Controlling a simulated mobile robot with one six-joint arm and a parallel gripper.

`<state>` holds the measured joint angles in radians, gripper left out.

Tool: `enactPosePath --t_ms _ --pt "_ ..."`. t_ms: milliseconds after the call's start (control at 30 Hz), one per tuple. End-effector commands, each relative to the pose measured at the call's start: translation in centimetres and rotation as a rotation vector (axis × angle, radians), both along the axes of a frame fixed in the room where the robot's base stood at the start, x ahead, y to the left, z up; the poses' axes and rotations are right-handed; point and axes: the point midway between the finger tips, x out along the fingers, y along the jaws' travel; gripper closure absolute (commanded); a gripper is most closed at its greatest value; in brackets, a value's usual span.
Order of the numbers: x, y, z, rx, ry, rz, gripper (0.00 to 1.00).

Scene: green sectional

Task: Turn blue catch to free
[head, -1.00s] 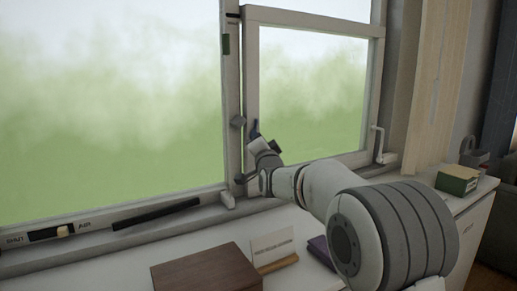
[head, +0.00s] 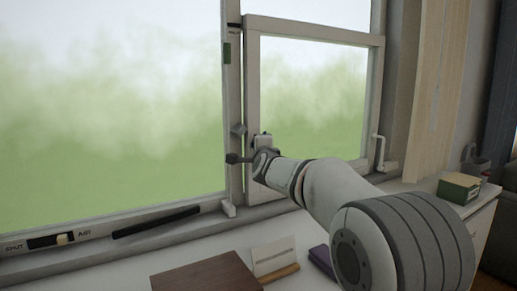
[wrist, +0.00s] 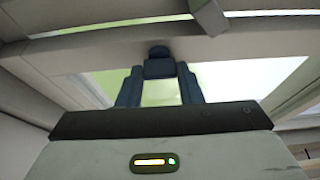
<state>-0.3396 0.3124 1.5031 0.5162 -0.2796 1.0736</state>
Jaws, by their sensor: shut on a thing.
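The blue catch (wrist: 159,66) shows in the wrist view as a dark blue block with a rounded top, against the pale window frame. My gripper (wrist: 159,85) has its two dark blue fingers on either side of the catch, shut on it. In the head view my gripper (head: 258,157) is at the left upright of the small window sash (head: 252,90). I cannot tell how far the catch is turned.
A white handle (head: 379,150) is on the sash's right side. A slider (head: 50,240) marked SHUT and AIR is at lower left. A brown box (head: 205,275) and green-yellow box (head: 458,187) stand below.

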Motion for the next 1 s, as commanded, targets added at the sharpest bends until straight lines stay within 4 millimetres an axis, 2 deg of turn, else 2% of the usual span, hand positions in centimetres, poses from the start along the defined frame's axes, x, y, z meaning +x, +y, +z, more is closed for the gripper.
enactPosePath --t_ms 467,500,767,1000 --pt "0.01 0.06 -0.41 0.01 0.015 0.002 0.9" --pt "0.01 0.05 -0.41 0.01 0.015 0.002 0.66" --pt "0.02 -0.01 -0.21 0.01 0.011 0.0 0.45" --pt "-0.08 -0.07 -0.09 0.01 0.009 0.0 0.45"
